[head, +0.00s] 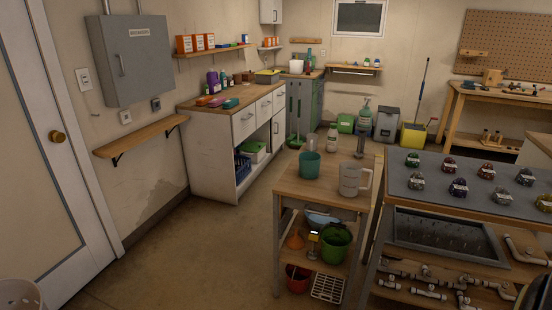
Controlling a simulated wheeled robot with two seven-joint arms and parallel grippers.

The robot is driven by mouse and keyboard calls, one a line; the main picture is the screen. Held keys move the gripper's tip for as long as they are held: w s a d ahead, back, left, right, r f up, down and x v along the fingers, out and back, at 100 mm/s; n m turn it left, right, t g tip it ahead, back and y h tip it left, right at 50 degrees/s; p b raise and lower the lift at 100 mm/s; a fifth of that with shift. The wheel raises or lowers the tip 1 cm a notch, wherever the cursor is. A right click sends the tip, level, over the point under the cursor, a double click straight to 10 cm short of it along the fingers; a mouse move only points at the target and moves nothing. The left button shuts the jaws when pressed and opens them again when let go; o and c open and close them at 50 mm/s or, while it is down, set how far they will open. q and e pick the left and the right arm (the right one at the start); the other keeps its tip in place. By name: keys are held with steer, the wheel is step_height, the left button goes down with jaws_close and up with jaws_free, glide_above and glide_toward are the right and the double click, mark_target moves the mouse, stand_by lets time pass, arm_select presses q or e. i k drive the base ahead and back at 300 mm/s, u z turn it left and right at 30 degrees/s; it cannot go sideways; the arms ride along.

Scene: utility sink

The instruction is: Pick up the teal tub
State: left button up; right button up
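The teal tub (310,165) stands upright on the wooden top of a small cart (290,187), towards its left side. It looks like an open-topped, slightly tapered container. A translucent pitcher (349,181) with a handle stands just to its right, slightly nearer to me. Neither of my grippers shows in the head view.
A clear bottle (331,143) and a dark upright item (360,145) stand behind the tub. The cart's lower shelves hold a green bucket (335,242) and a red bucket (297,278). A workbench (440,176) with several small items adjoins at right. Open floor (200,250) lies left.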

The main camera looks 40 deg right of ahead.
mark_target(309, 166)
steer(key=z, duration=0.05)
steer(key=i, duration=2.25)
steer(key=z, duration=1.4)
steer(key=i, duration=1)
steer(key=z, duration=1.1)
